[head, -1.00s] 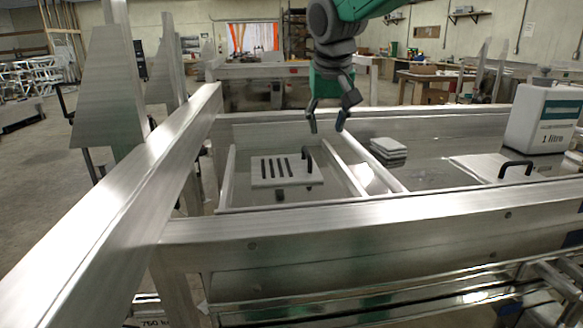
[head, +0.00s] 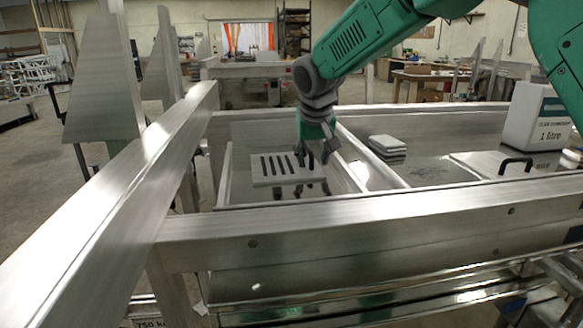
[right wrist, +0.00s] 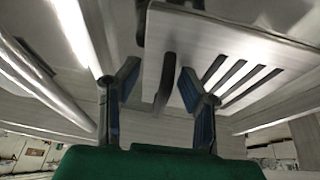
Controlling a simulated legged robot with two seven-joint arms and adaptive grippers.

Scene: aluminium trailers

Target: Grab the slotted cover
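The slotted cover (head: 272,170) is a light metal plate with several dark slots, inside the left compartment of the trailer. In the right wrist view the slotted cover (right wrist: 225,52) fills the upper right, with its dark handle (right wrist: 166,80) upright between my fingers. My right gripper (head: 315,157) is at the cover's right end, fingers pointing down. In the right wrist view its fingers (right wrist: 160,88) are apart on either side of the handle, with gaps, so it is open. My left gripper is not in view.
A metal wall (head: 372,158) separates the compartments. A thick metal rail (head: 370,226) runs along the front.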

